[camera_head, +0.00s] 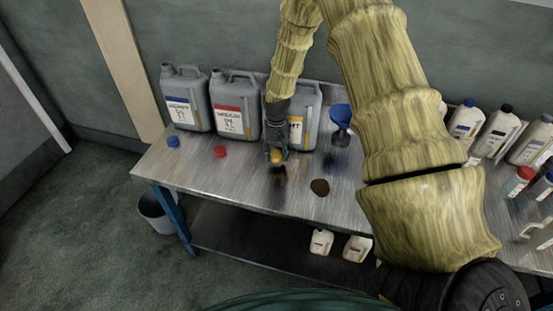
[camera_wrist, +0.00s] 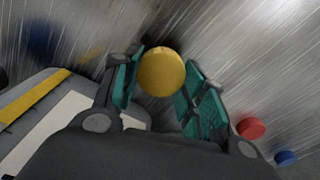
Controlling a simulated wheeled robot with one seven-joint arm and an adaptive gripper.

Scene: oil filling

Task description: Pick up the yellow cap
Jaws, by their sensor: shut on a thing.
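The yellow cap (camera_head: 277,156) is at the fingertips of my gripper (camera_head: 276,152), in front of the grey canister with the yellow label (camera_head: 296,128). In the wrist view the round yellow cap (camera_wrist: 161,72) sits between the two green finger pads of my gripper (camera_wrist: 160,80). The fingers are shut on it from both sides. A dark patch shows on the metal table under the cap; I cannot tell for certain how far the cap is above the surface. My arm hides part of the canister.
White bottles (camera_head: 465,121) stand at the right. The front left of the table is clear.

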